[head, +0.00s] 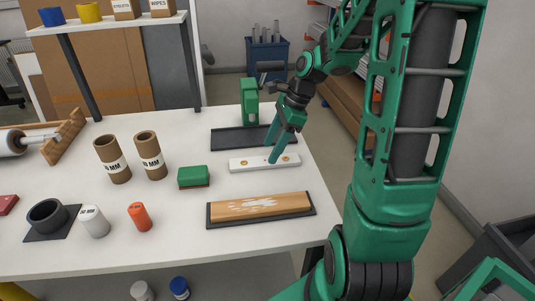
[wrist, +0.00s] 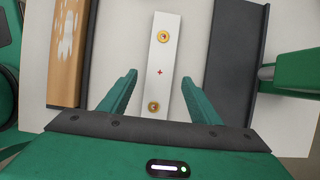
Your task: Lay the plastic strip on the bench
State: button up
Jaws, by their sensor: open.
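The plastic strip (head: 248,164) is a white bar with a brass-coloured fitting near each end. It lies flat on the white bench (head: 150,207), between a wood-topped block and a dark tray. In the wrist view the strip (wrist: 163,55) runs up the picture between my fingers, with a small red cross mark at its middle. My gripper (head: 271,153) is open and low over the strip. In the wrist view the fingers of my gripper (wrist: 157,76) stand one on each side of the strip, with gaps. I cannot tell how high the fingertips are above the bench.
The wood-topped block (head: 262,208) lies in front, the dark tray (head: 228,138) with a green upright (head: 249,100) behind. A green block (head: 194,176), two cardboard tubes (head: 149,155) and an orange cylinder (head: 139,216) stand left. The bench's right edge is close.

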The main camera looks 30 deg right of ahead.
jog(key=v, duration=0.8)
jog(key=s+f+n+g+h, duration=0.2)
jog(key=s+n+h, duration=0.1)
jog(key=s+n, duration=1.3)
jog(key=shift+s+d+h, duration=0.4)
jog(key=shift+s, duration=3.4)
